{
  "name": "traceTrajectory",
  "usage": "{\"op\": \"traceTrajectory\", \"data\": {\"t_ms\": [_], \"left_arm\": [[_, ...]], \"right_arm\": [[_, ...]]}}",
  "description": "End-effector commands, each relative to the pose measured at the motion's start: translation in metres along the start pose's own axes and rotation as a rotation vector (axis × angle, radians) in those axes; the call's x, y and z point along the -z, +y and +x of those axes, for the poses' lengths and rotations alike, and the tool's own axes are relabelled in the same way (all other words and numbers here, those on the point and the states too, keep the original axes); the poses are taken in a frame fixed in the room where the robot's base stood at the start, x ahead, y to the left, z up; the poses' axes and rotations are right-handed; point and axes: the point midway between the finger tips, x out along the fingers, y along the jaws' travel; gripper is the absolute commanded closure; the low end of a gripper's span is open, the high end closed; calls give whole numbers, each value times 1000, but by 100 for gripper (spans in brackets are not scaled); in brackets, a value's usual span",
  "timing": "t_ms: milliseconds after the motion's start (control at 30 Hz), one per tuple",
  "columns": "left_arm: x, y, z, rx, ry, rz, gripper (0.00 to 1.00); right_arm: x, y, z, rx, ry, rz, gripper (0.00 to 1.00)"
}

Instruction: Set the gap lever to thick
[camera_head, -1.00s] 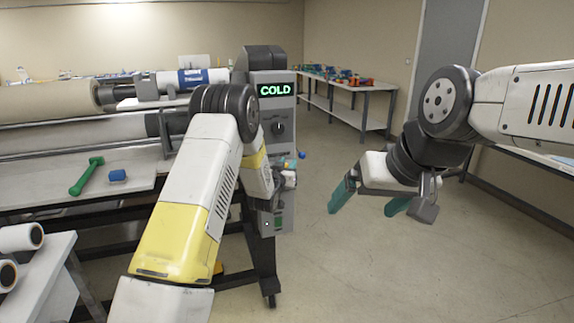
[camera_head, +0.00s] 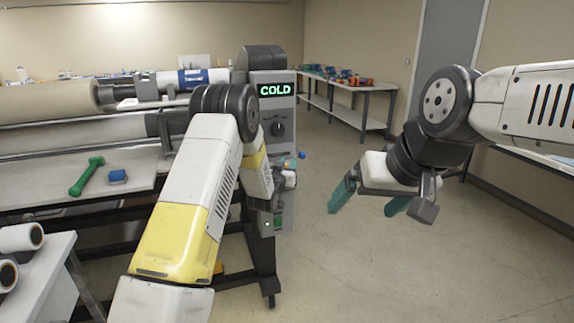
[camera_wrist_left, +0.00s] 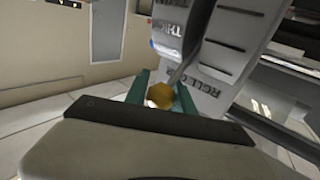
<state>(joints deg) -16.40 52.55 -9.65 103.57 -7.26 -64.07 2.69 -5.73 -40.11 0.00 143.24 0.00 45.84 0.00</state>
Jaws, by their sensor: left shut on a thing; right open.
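The gap lever shows in the left wrist view as an orange knob (camera_wrist_left: 159,96) on a thin metal rod. The rod runs up and right to the grey laminator panel (camera_wrist_left: 215,75), beside upside-down lettering that seems to read THICK. My left gripper (camera_wrist_left: 162,84) is shut on the knob, one teal finger on each side. In the head view this gripper (camera_head: 287,178) is at the side of the control column (camera_head: 285,104), mostly hidden by my own arm. The display (camera_head: 275,90) reads COLD above a dark dial (camera_head: 278,129). My right gripper (camera_head: 362,208) is open and empty over bare floor.
A green tool (camera_head: 87,176) and a blue block (camera_head: 118,177) lie on the laminator's table at left. White rolls (camera_head: 20,238) sit on a cart at lower left. A bench (camera_head: 347,83) with coloured items stands at the back. The floor at centre right is clear.

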Motion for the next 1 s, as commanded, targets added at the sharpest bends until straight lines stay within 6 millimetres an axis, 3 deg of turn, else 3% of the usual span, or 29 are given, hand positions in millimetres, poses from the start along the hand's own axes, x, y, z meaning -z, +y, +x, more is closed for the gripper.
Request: {"op": "traceTrajectory", "data": {"t_ms": [500,800,1000], "left_arm": [[-2,0,0,0,13,9,100],[-26,5,-9,-3,177,124,100],[-43,12,-18,-3,178,125,100]], "right_arm": [[0,0,0,0,0,0,9],[0,0,0,0,0,0,9],[0,0,0,0,0,0,9]]}}
